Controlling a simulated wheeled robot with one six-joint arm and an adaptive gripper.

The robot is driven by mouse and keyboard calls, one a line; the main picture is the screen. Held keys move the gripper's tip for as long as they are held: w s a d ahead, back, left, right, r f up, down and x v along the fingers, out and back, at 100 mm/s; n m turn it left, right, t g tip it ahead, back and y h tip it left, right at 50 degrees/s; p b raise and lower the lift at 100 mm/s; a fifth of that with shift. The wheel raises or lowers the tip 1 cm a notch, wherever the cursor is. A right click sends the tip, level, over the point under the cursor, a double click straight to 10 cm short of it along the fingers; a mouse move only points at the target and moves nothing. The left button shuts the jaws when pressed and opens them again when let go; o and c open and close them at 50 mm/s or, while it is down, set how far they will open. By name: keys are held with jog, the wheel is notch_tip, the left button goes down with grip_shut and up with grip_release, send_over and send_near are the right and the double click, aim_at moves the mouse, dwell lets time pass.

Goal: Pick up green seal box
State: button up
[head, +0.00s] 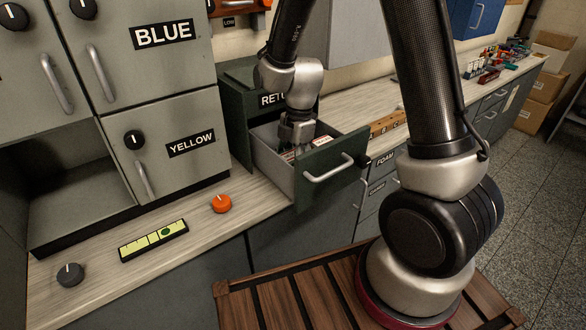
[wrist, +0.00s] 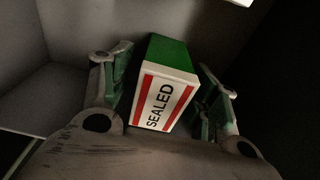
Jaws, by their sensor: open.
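The green seal box (wrist: 165,85) has a green top and a white face with red stripes and the word SEALED. In the wrist view it sits between the two fingers of my gripper (wrist: 165,95), which are open with a gap on each side of it. In the head view my gripper (head: 297,145) reaches down into the open drawer (head: 268,160) of the dark green RETURN cabinet (head: 238,110). A small white and red label (head: 322,141) shows in the drawer beside the gripper. The gripper and drawer front hide much of the drawer's inside.
The drawer front (head: 335,165) with its handle stands out past the counter. Grey lockers marked BLUE and YELLOW (head: 165,140) stand at left. An orange knob (head: 221,204), a grey knob (head: 70,274) and a yellow-green strip (head: 153,240) are on the counter.

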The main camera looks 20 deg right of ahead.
jog(key=shift+f, duration=0.2)
jog(key=c, duration=1.1)
